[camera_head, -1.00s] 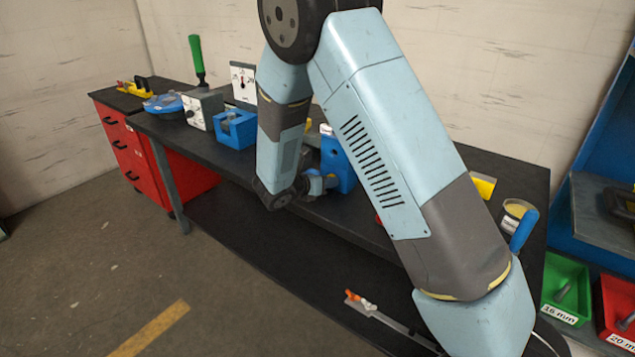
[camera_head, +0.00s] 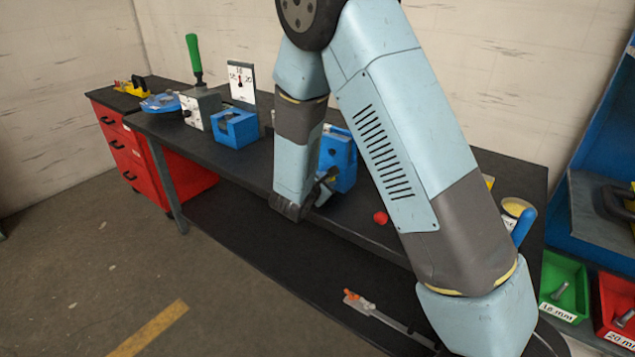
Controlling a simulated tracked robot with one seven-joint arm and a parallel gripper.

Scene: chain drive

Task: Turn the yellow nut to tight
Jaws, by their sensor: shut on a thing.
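A blue block (camera_head: 341,158) stands on the dark bench behind my forearm, with its front and right sides showing. My gripper (camera_head: 327,182) is at the block's lower front left, small and partly hidden by my own wrist. Its dark fingers are shut at the block's front face, where the yellow nut sits. The nut itself is almost wholly covered by the fingers, so its angle and how tight it is cannot be seen.
A red knob (camera_head: 380,217) is on the bench right of the block. A blue holder (camera_head: 235,128), a grey box (camera_head: 200,108) with a green handle and a dial plate (camera_head: 241,82) stand left.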

